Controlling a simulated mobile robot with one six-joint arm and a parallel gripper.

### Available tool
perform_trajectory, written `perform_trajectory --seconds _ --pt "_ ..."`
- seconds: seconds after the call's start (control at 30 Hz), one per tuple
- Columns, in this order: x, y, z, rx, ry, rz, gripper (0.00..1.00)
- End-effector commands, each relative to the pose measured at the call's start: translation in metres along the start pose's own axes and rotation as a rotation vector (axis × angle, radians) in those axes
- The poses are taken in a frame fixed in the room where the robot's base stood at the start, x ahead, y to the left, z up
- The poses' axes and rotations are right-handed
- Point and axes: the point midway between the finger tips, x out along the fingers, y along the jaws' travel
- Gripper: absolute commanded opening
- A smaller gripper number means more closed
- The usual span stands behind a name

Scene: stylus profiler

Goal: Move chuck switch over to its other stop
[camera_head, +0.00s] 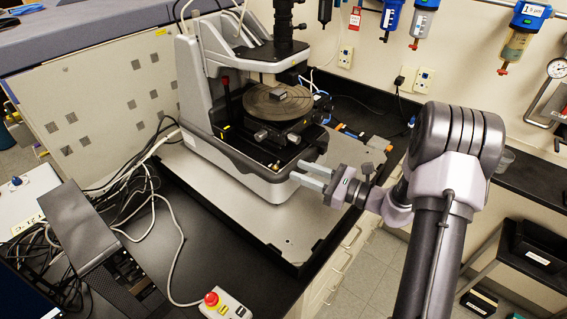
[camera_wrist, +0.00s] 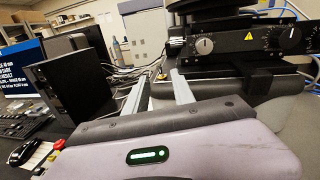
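The stylus profiler (camera_head: 240,155) stands on a grey plate, with a round chuck (camera_head: 268,103) under its head. In the wrist view a black front panel (camera_wrist: 250,58) carries a grey dial (camera_wrist: 205,45), a yellow warning triangle and more dark dials (camera_wrist: 292,38) at the right. I cannot tell which control is the chuck switch or its position. My gripper (camera_head: 304,172) is in front of the profiler's lower front corner. Its two fingers (camera_wrist: 160,77) are apart with nothing between them; the panel is beyond them, up and to the right.
A red emergency-stop button (camera_head: 211,299) sits on a small box at the front left. Loose cables (camera_head: 140,190) lie left of the profiler. The grey plate (camera_head: 225,195) is bare in front of it. Filters (camera_head: 522,30) hang on the wall.

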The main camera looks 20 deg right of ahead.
Motion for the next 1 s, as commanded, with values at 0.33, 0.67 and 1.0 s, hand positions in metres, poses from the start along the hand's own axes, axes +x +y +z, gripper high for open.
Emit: perform_trajectory --seconds 0.33,0.67,1.0 --pt "0.058 0.001 0.000 0.001 0.001 0.003 0.30" --pt "0.063 0.001 0.000 0.001 0.001 0.001 0.30" --pt "0.062 0.001 0.000 0.000 0.001 0.002 0.00"
